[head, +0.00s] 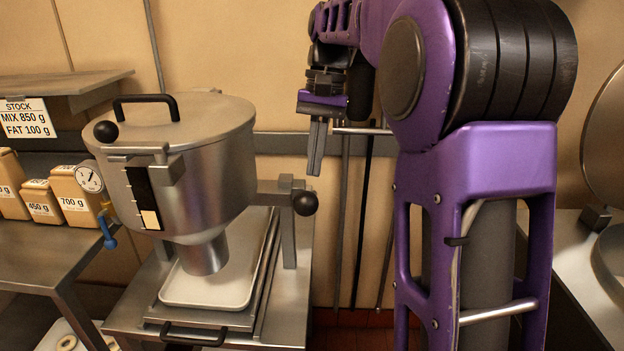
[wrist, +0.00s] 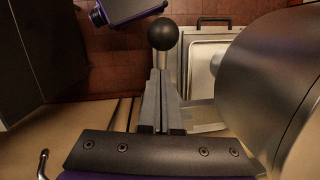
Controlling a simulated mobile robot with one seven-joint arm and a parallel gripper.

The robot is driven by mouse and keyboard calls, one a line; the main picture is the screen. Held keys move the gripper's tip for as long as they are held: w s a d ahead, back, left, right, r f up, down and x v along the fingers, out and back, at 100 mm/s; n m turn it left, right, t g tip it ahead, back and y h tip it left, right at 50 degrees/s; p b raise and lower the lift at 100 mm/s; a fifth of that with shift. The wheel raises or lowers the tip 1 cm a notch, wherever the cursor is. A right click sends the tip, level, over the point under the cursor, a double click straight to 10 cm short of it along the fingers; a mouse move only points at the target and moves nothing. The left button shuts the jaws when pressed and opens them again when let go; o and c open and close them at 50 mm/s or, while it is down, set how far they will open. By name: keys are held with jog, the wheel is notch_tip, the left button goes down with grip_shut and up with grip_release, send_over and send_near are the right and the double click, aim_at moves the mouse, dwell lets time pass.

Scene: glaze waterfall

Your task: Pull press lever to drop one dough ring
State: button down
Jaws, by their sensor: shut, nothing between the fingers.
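The press is a large steel hopper (head: 225,150) with a nozzle (head: 203,255) pointing down over a pale tray (head: 210,290). The visible part of the tray is bare. The press lever (head: 270,200) sticks out at the right of the hopper and ends in a black ball knob (head: 305,203). My gripper (head: 314,172) points down just above the knob, its fingers shut together and empty. In the wrist view the knob (wrist: 163,33) shows just beyond the fingertips (wrist: 160,72). I cannot tell whether they touch it. The fingers hide part of the lever there.
A second black knob (head: 106,131) and a pressure gauge (head: 89,178) are on the hopper's left. Weighed boxes (head: 72,195) stand on the left counter (head: 45,250). A pale ring (head: 67,343) shows at the lower left. A steel machine (head: 608,130) stands at the right edge.

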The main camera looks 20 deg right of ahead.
aim_at(310, 198)
jog(key=shift+s+a+f, duration=0.3)
jog(key=shift+s+f, duration=0.05)
jog(key=shift+s, duration=0.15)
jog(key=shift+s+a+f, duration=0.25)
jog(key=shift+s+f, duration=0.05)
jog(key=shift+s, duration=0.2)
jog(key=shift+f+b, duration=0.15)
jog(key=shift+b, duration=0.25)
